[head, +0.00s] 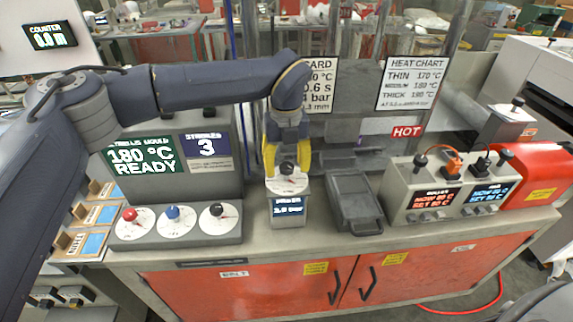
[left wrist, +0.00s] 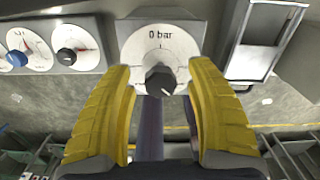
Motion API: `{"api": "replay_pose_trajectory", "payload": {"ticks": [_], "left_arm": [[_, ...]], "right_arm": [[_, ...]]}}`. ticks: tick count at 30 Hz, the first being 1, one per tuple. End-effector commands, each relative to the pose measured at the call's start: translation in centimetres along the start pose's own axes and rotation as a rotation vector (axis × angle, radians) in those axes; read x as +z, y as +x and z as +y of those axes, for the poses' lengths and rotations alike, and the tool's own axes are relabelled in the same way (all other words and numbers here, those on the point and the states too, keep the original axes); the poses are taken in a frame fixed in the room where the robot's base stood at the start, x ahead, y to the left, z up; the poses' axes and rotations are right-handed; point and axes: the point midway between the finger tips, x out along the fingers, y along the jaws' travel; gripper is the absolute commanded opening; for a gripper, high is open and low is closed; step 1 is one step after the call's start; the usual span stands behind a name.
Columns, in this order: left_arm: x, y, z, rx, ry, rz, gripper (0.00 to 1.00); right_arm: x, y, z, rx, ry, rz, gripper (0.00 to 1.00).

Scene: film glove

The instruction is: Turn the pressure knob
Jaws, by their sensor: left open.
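The pressure knob (head: 287,168) is a small black knob on a white round dial on top of a grey box. The box (head: 288,221) has a small blue display reading a bar value, too small to read surely. In the left wrist view the black knob (left wrist: 160,80) sits on a dial marked "0 bar". My left gripper (head: 286,172) has yellow fingers and reaches down from above at the dial. In the left wrist view its two fingers (left wrist: 163,95) stand apart on either side of the knob, with gaps to it. My right gripper is not in view.
A grey panel to the left carries red (head: 129,214), blue (head: 172,211) and black (head: 216,210) knobs. A grey tray (head: 353,208) stands close on the right, then a heater box (head: 407,190) with knobs and displays. The bench front edge is near, above red cabinet doors (head: 240,288).

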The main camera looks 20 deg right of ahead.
Motion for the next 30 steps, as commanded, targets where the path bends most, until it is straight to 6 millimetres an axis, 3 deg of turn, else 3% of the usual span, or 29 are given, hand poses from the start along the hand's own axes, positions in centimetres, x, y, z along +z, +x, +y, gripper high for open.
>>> {"api": "replay_pose_trajectory", "payload": {"ticks": [7, 21, 30], "left_arm": [[0.0, 0.02, 0.01, 0.0, 0.0, 0.0, 0.56], [0.0, 0.0, 0.02, 0.0, 0.0, 0.0, 0.02], [0.03, 0.0, 0.03, 0.001, 0.007, 0.0, 0.0]], "right_arm": [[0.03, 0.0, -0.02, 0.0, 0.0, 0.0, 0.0], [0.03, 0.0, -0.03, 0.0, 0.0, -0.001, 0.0], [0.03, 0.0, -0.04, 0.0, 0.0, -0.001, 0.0]]}}
